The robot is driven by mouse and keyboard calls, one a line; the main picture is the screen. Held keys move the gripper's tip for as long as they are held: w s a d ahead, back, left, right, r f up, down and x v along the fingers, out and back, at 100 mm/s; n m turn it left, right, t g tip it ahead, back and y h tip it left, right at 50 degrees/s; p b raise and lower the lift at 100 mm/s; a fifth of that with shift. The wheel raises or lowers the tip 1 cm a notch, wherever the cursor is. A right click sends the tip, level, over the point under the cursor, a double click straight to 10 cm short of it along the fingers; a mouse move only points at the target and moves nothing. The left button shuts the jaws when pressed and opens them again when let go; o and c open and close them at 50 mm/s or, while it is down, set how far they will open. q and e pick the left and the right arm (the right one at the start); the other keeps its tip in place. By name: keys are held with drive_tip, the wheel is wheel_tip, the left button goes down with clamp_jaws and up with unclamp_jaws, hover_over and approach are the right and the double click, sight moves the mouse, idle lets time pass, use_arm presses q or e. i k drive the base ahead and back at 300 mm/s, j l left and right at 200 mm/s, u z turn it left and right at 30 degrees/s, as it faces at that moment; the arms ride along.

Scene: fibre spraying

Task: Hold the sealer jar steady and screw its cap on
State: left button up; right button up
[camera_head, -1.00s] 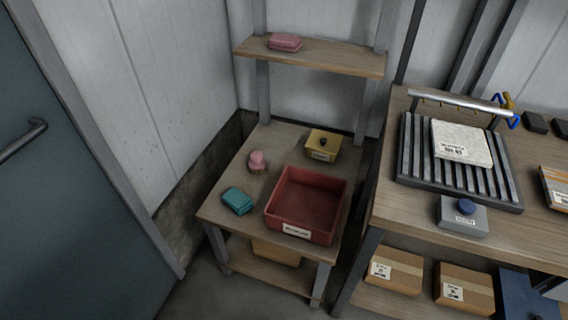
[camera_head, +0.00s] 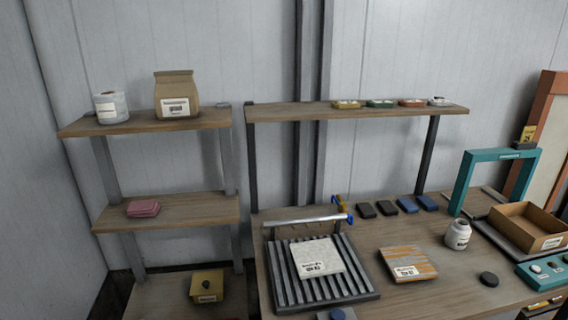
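A small white jar with a label (camera_head: 458,236) stands upright on the right workbench, and it appears to be the sealer jar. The label is too small to read, and I cannot tell from here whether its mouth is open. A dark round disc (camera_head: 489,279) lies flat on the bench in front and to the right of the jar, apart from it. It looks like the cap. Neither of my grippers is in view.
Left of the jar lie a striped orange block (camera_head: 408,264) and a slatted rack (camera_head: 318,276) with a pale slab. A teal frame (camera_head: 496,166) and a cardboard tray (camera_head: 527,227) stand to the right. A shelf (camera_head: 290,112) runs above. Bare bench surrounds the disc.

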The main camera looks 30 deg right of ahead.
sight(457, 235)
drive_tip(key=z, duration=2.1)
